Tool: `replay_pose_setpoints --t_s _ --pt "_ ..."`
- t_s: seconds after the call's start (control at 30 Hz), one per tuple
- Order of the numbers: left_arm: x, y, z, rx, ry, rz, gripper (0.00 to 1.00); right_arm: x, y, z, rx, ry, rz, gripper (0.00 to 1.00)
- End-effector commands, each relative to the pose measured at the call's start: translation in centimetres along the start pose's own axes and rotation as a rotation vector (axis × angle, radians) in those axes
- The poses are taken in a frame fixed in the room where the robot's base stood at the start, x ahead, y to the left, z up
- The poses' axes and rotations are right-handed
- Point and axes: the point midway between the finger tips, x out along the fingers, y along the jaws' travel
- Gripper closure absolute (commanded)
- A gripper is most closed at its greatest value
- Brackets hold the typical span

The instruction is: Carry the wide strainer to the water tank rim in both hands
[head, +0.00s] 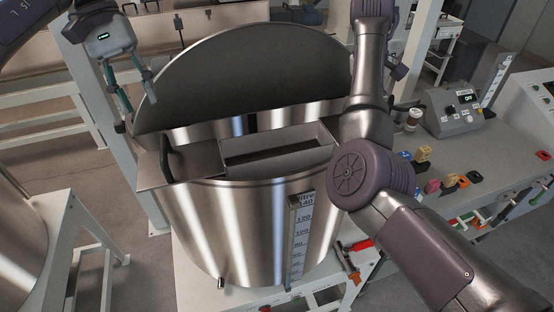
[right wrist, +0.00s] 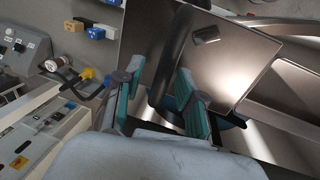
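The wide strainer (head: 200,160) is a metal tray with a long recess, lying across the mouth of the steel tank (head: 235,225). A dark upright handle (head: 166,156) stands on its left end; its right end is hidden behind my right arm. My left gripper (head: 136,114) is open and empty, above and left of the tank, apart from the strainer. My right gripper is hidden in the head view. In the right wrist view my right gripper (right wrist: 160,72) has its fingers apart, with the strainer's other dark handle (right wrist: 164,78) showing between them; contact is unclear.
A large half-round lid (head: 250,80) stands up behind the strainer. A level scale (head: 300,230) runs down the tank's front. The right bench (head: 450,155) holds a grey control box (head: 453,113) and several coloured blocks. A white frame post (head: 115,120) stands left of the tank.

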Motion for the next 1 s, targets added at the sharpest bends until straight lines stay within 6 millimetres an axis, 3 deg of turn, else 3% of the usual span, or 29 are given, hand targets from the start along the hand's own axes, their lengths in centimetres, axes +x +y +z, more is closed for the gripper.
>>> replay_pose_setpoints --t_s 0.27,0.7,1.0 --pt "-0.9 0.0 0.0 0.000 0.002 0.001 0.61 -1.6 0.0 -0.1 0.001 0.005 -0.002 0.61" --pt "-0.8 0.0 0.0 -0.001 0.002 0.001 0.61 -10.3 0.0 -0.1 -0.001 0.003 -0.001 0.61" --pt "-0.8 0.0 0.0 -0.001 0.002 0.001 0.61 -12.0 0.0 0.0 0.000 -0.001 0.000 0.61"
